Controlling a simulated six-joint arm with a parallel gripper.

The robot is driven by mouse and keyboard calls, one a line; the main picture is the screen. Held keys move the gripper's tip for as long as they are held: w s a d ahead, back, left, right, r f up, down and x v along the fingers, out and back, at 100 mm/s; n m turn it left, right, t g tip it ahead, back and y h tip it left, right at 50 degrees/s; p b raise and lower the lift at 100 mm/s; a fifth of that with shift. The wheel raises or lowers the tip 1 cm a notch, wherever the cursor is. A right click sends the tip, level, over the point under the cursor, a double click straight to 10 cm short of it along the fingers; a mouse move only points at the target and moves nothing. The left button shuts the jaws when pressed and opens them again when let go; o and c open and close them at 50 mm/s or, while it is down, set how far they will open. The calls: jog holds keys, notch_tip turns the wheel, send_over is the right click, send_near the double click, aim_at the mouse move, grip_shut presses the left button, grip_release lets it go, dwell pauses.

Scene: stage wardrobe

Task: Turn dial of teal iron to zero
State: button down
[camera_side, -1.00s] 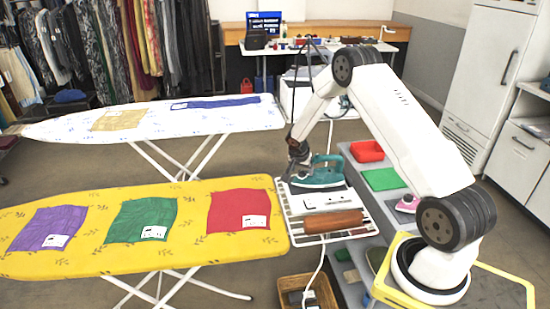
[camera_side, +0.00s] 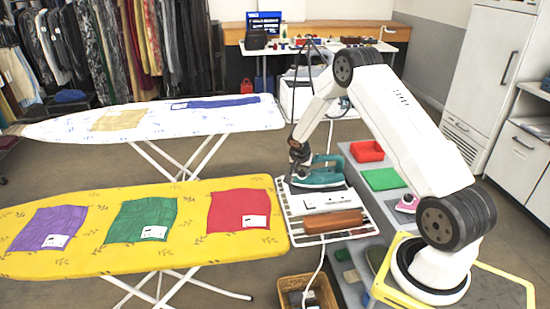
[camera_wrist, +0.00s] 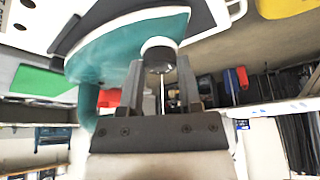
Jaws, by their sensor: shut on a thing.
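The teal iron (camera_side: 325,175) lies on the white wire rack (camera_side: 368,228) in the side view. It fills the upper left of the wrist view (camera_wrist: 125,45). Its dial (camera_wrist: 160,46), a round knob with a pale top and a dark rim, sits at the iron's edge. My gripper (camera_wrist: 161,75) is shut on the dial, with one dark finger on each side of it. In the side view my gripper (camera_side: 297,172) is at the left end of the iron, small and dark. The dial's markings cannot be read.
A brown roll (camera_side: 333,221) lies on the rack in front of the iron. The yellow ironing board (camera_side: 120,262) with several cloths is close on the left.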

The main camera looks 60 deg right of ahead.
jog(key=shift+s+n+t, duration=0.1)
jog(key=shift+n+t, duration=0.6)
jog(key=shift+n, duration=1.2)
jog(key=shift+c, duration=1.4)
grip_release()
jog(key=shift+y, duration=0.3)
jog(key=shift+r, duration=0.15)
jog(key=v, duration=0.7)
jog(key=shift+r, duration=0.2)
jog(key=shift+s+a, duration=0.1)
jog(key=shift+a, duration=0.1)
